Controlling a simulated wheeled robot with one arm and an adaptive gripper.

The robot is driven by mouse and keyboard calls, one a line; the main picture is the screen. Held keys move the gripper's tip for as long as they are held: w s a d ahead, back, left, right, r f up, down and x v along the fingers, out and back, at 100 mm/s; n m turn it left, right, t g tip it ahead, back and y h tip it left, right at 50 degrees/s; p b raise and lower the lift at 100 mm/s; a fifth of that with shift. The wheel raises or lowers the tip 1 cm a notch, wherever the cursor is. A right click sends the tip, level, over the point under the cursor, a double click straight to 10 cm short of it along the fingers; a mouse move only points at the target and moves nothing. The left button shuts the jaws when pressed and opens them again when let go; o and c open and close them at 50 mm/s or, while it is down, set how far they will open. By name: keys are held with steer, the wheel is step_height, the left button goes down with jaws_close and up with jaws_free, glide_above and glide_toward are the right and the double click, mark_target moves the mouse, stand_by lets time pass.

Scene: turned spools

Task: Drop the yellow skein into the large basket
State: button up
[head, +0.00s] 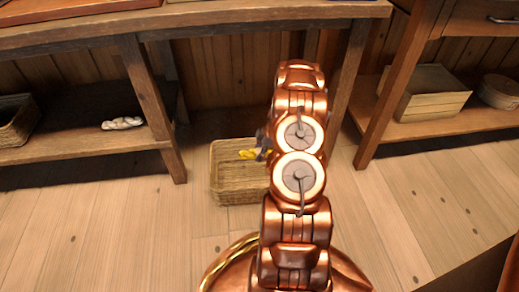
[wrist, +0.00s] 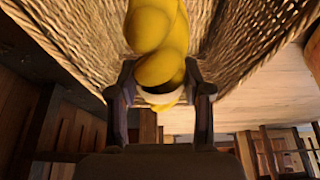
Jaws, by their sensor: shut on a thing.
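The yellow skein (wrist: 157,45) is a twisted yellow bundle with a pale band, held between the two dark fingers of my gripper (wrist: 160,95) in the wrist view. Wicker weave of the large basket (wrist: 245,40) fills the view behind and around the skein. In the head view the large basket (head: 228,190) stands on the floor, and the yellow skein (head: 246,155) shows at its back right part beside my gripper (head: 262,148). My arm hides the right side of the basket. I cannot tell whether the skein touches the basket.
A wooden table (head: 200,22) stands behind the basket. A lower shelf (head: 75,150) at left holds a pale skein (head: 122,123) and a small basket (head: 14,120). A right shelf (head: 430,128) holds a box (head: 428,92) and a round container (head: 499,91). The floor in front is clear.

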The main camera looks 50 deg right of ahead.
steer(key=shift+f, duration=1.25)
steer(key=o, duration=1.2)
steer(key=shift+s+r, duration=0.1)
steer(key=v, duration=1)
steer(key=shift+d+r, duration=0.2)
steer(key=shift+r, duration=0.15)
steer(key=shift+s+d+r, duration=0.15)
steer(key=shift+s+r, duration=0.05)
steer(key=shift+r, duration=0.3)
